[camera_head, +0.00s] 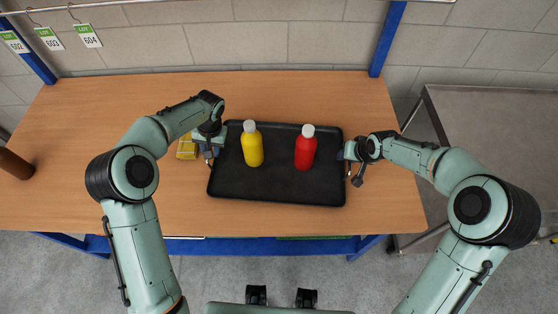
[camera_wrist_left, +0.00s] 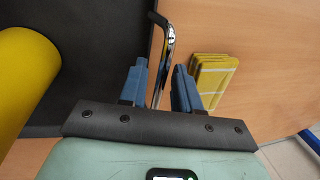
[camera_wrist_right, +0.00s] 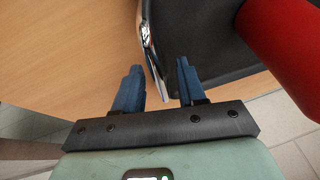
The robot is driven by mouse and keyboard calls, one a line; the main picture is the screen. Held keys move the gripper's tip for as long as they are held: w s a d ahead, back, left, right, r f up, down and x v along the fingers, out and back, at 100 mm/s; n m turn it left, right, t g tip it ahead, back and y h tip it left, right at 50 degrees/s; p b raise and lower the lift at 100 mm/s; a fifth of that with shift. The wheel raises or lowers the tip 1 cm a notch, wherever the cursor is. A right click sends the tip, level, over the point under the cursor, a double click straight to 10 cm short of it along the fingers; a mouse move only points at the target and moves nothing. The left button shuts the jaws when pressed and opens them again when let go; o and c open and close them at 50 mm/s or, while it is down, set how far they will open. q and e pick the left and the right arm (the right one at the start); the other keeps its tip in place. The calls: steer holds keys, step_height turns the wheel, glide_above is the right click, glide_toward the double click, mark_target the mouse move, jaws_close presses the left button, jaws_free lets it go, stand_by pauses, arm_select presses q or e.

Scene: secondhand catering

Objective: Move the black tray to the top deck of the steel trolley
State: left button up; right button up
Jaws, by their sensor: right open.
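The black tray (camera_head: 275,190) lies flat on the wooden table. A yellow bottle (camera_head: 252,148) with a white cap and a red bottle (camera_head: 305,152) with a white cap stand on it. My left gripper (camera_head: 209,148) is at the tray's left end. In the left wrist view, a chrome handle (camera_wrist_left: 166,38) passes between its fingers (camera_wrist_left: 160,88); whether they grip it is unclear. My right gripper (camera_head: 347,155) is open at the tray's right end, with the other handle (camera_wrist_right: 157,84) between its fingers (camera_wrist_right: 160,85). The steel trolley (camera_head: 490,115) stands right of the table.
The visible top of the trolley is bare. Yellow items (camera_head: 187,148) lie beside my left gripper; they show stacked in the left wrist view (camera_wrist_left: 213,73). A brown cylinder (camera_head: 14,164) is at the table's left. A wall (camera_head: 290,40) runs behind the wooden table (camera_head: 90,120).

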arm_select(q)
jaws_close()
arm_select(e)
jaws_close()
arm_select(q)
steer(key=shift+r, duration=0.1)
arm_select(e)
steer(key=shift+r, duration=0.1)
